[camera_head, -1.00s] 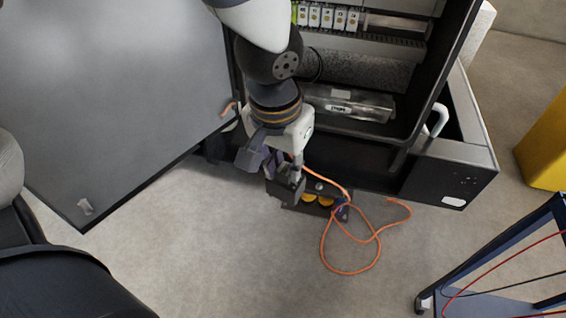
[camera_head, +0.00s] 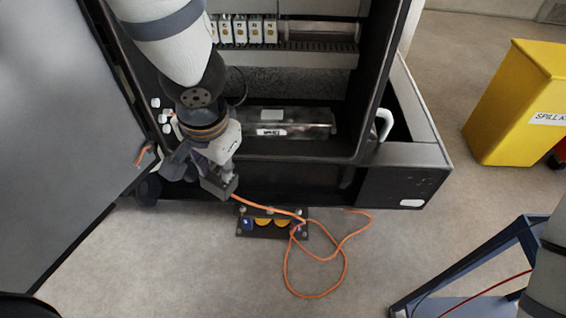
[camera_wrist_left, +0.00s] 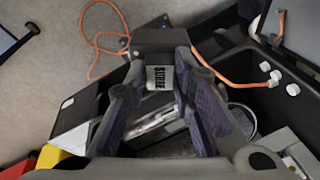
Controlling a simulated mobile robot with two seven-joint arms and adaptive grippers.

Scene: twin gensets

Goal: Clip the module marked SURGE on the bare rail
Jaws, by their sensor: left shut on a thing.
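My left gripper (camera_head: 213,180) is shut on a module with a dark body and a white label (camera_wrist_left: 160,78) that reads SURGE, as far as the small print shows. The module sits between the fingertips in the left wrist view, and the fingers hide its sides. The gripper is over the lower left front edge of the open cabinet, below the rail. The rail (camera_head: 315,27) carries a row of white modules (camera_head: 242,29) at its left; a bare stretch lies to their right. My right gripper is out of view.
A dark box with yellow sockets (camera_head: 264,222) and an orange cable (camera_head: 343,262) lie on the floor before the cabinet. The open cabinet door (camera_head: 55,120) stands left. A clear-fronted tray (camera_head: 285,122) is inside. A yellow spill bin (camera_head: 510,105) and blue cart (camera_head: 470,270) stand right.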

